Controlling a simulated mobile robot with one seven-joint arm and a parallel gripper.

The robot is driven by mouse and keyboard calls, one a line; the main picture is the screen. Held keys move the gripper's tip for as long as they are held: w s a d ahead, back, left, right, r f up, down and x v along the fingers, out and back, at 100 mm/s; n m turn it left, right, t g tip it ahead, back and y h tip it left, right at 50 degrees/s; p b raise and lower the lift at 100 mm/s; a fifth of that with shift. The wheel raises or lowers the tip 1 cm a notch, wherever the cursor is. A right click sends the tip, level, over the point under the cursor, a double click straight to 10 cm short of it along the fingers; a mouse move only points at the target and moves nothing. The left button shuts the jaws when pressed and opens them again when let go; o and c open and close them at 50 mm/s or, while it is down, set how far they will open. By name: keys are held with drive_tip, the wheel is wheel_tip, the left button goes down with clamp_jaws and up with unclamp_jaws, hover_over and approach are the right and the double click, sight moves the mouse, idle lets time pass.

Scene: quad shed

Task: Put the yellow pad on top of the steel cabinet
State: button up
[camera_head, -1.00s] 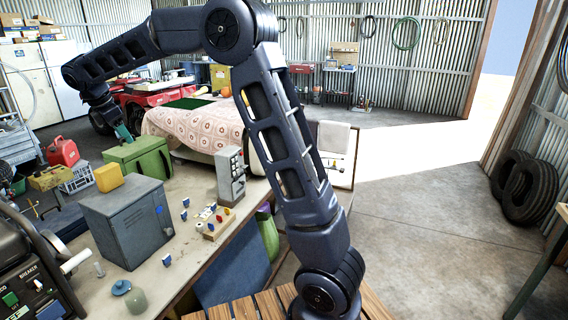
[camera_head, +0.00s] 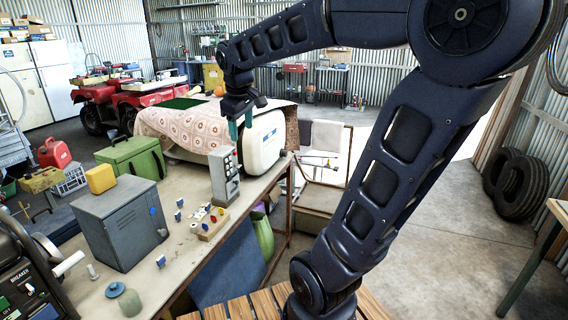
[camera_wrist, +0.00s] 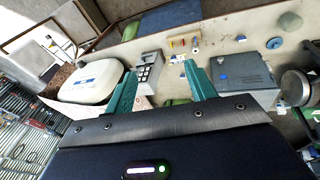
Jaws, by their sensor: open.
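The steel cabinet (camera_head: 125,225) is a grey-blue box standing on the workbench at left. The yellow pad (camera_head: 100,179) shows as a small yellow block at the cabinet's back top edge; whether it rests on the top or stands behind is unclear from this angle. My gripper (camera_head: 240,124) is open and empty, with teal fingers pointing down beside the white container, far to the right of the pad. In the wrist view the fingers of my gripper (camera_wrist: 162,82) are spread apart. The cabinet (camera_wrist: 243,76) lies to their right there, and I cannot make out the yellow pad.
A green box (camera_head: 132,158) stands behind the cabinet. A grey keypad box (camera_head: 225,178) and a white container (camera_head: 262,142) stand to its right on the bench (camera_head: 185,255). Small switches (camera_head: 212,222) and a lidded jar (camera_head: 125,298) lie near the front.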

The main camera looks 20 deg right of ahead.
drive_tip(key=s+d+f+m, duration=0.3)
drive_tip(key=s+d+m, duration=0.1)
drive_tip(key=s, duration=0.2)
drive_tip(key=s+d+f+m+t, duration=0.1)
drive_tip(key=s+d+f+m, duration=0.2)
drive_tip(key=s, duration=0.4)
drive_tip(key=shift+d+f+m+y, duration=0.4)
drive_tip(key=shift+d+f, duration=0.1)
drive_tip(key=shift+f, duration=0.25)
